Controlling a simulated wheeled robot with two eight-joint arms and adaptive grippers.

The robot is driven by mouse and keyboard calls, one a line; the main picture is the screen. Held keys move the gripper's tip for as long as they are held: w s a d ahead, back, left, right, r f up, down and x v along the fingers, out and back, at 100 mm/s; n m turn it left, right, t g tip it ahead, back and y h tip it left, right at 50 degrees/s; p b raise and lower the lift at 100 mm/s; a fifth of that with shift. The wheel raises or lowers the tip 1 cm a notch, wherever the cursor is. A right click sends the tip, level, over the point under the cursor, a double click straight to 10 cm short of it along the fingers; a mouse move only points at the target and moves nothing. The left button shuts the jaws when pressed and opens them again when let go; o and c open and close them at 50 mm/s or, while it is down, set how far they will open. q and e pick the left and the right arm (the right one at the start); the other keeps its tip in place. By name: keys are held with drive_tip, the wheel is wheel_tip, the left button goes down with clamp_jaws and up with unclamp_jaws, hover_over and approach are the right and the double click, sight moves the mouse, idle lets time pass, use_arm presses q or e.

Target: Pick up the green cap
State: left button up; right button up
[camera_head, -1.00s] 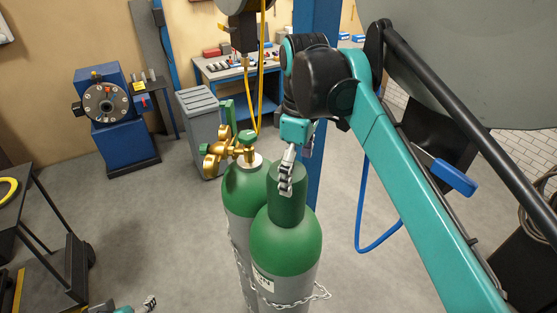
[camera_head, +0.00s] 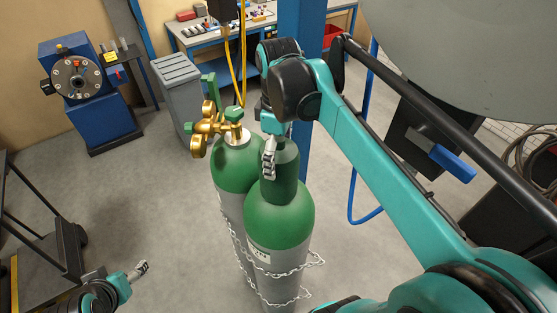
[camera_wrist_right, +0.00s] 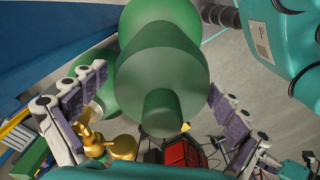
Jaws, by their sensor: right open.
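The green cap (camera_head: 286,176) stands upright on top of the front gas cylinder (camera_head: 280,222), which has a green shoulder and a grey body. My right gripper (camera_head: 269,160) is at the cap's upper left side in the head view and hides part of it. In the right wrist view the cap (camera_wrist_right: 162,72) lies between the two spread, segmented fingers of my open right gripper (camera_wrist_right: 158,82), with gaps on both sides. My left gripper (camera_head: 140,269) is low at the left, far from the cap, too small to judge its jaws.
A second green cylinder (camera_head: 238,162) with a brass regulator (camera_head: 207,130) stands close behind and left of the front one. A chain (camera_head: 290,268) loops around the cylinders. A blue post (camera_head: 303,70) rises behind.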

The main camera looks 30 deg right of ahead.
drive_tip(key=shift+s, duration=0.2)
drive_tip(key=shift+w+f, duration=0.1)
drive_tip(key=shift+w, duration=0.05)
drive_tip(key=c, duration=1.5)
